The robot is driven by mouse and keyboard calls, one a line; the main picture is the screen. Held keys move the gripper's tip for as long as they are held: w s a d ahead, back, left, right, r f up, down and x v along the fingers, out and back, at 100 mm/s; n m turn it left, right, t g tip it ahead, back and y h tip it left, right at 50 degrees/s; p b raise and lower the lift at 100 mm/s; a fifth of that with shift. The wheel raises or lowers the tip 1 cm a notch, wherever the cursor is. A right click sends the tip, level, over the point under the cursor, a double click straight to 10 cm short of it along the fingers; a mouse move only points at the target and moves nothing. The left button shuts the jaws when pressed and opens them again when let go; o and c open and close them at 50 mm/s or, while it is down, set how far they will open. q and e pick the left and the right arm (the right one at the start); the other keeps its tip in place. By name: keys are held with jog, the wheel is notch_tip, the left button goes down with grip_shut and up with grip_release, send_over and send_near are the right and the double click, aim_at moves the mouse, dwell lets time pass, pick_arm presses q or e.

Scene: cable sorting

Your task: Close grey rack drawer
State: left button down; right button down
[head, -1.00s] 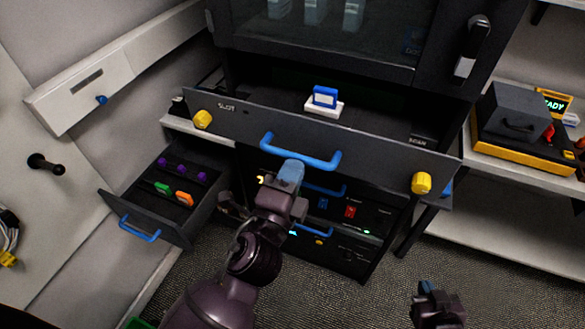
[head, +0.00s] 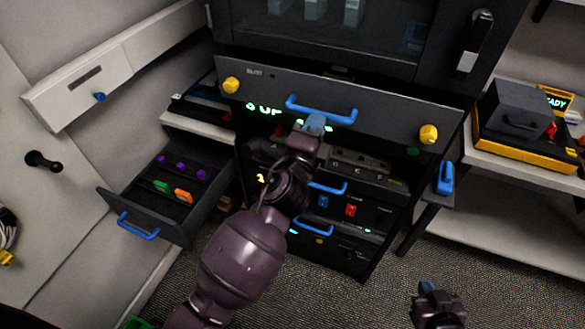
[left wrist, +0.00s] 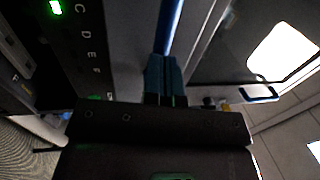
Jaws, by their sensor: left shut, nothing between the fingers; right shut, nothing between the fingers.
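The grey rack drawer (head: 385,114) is the wide dark front with a blue handle (head: 321,109) and two yellow knobs, at the middle of the head view. In the left wrist view the shut fingers (left wrist: 165,78) point at the blue handle bar (left wrist: 171,25). My right gripper (head: 428,290) is low at the right, away from the drawer, shut and empty.
A smaller drawer (head: 110,204) with purple, green and orange pieces stands open at the lower left. A glass-fronted cabinet door (head: 385,75) is above the rack drawer. A yellow-and-black device (head: 476,138) sits on the right shelf.

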aim_at(324, 108)
pick_arm(q)
jog(key=x, duration=0.2)
jog(key=f+b+x, duration=0.1)
jog(key=x, duration=0.2)
jog(key=shift+w+d+f, duration=0.1)
jog(key=shift+w, duration=0.2)
jog(key=shift+r, duration=0.4)
